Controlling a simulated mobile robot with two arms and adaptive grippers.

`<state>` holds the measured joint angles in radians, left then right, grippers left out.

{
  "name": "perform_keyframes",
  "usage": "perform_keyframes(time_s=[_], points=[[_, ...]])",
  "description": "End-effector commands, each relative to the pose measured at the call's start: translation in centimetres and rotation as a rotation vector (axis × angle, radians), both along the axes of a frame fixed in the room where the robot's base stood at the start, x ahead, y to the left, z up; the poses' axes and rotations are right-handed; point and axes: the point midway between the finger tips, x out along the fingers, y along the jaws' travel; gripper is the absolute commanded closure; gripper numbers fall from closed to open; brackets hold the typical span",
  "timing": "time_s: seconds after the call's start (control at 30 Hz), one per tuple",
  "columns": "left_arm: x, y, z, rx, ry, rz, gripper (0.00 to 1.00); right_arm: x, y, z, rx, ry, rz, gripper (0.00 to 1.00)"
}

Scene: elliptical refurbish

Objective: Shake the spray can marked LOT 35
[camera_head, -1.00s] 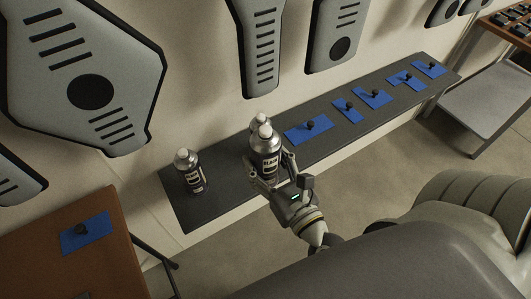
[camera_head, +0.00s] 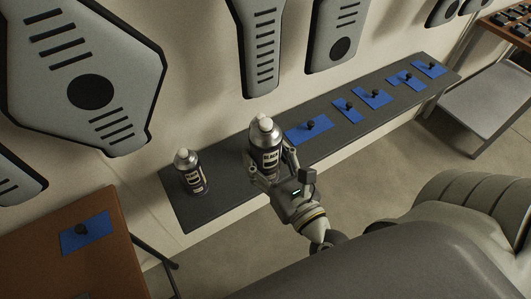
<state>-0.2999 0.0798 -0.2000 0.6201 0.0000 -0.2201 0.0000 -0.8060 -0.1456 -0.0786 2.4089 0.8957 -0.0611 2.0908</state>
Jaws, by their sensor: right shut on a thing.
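My right gripper (camera_head: 274,175) is shut on a spray can (camera_head: 265,149) with a white cap, a silver top and a black label. The label seems to read BLACK; I cannot make out a lot mark. The can is roughly upright and looks held above the dark shelf (camera_head: 230,197). A second, similar spray can (camera_head: 190,172) stands upright on the shelf to the left, apart from the gripper. Its label is too small to read. My left gripper is not in view.
Several blue pads with black knobs, such as this pad (camera_head: 308,130), lie along the shelf to the right. A brown table (camera_head: 70,272) with a blue pad is at lower left. Grey panels (camera_head: 85,70) hang on the wall behind. A grey bench (camera_head: 487,110) stands at right.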

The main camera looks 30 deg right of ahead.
Motion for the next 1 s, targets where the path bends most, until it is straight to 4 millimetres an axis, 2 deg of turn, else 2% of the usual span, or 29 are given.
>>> perform_keyframes(time_s=[0.07,0.4,0.47,0.53,0.6,0.83,0.9,1.0], points=[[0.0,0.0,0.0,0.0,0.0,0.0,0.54,0.0,0.1,-0.3,-0.003,0.003,0.005,0.86],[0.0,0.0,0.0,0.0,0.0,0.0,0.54,0.1,0.1,-8.7,-0.008,0.005,0.011,0.86],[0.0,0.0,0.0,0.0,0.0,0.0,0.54,0.0,0.0,-9.2,-0.006,0.001,0.006,0.86],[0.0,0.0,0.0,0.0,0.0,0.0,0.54,0.0,0.0,-8.1,0.005,-0.002,-0.003,0.86],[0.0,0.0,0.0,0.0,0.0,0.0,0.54,0.0,-0.1,-5.8,0.007,-0.004,-0.009,0.86],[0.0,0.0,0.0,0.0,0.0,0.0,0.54,0.0,-0.1,-0.6,0.005,-0.003,-0.006,0.86],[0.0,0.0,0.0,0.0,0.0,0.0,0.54,0.0,-0.1,0.1,0.001,0.0,-0.003,0.86],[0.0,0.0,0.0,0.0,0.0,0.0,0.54,0.0,0.0,0.0,-0.002,0.002,0.003,0.86]])
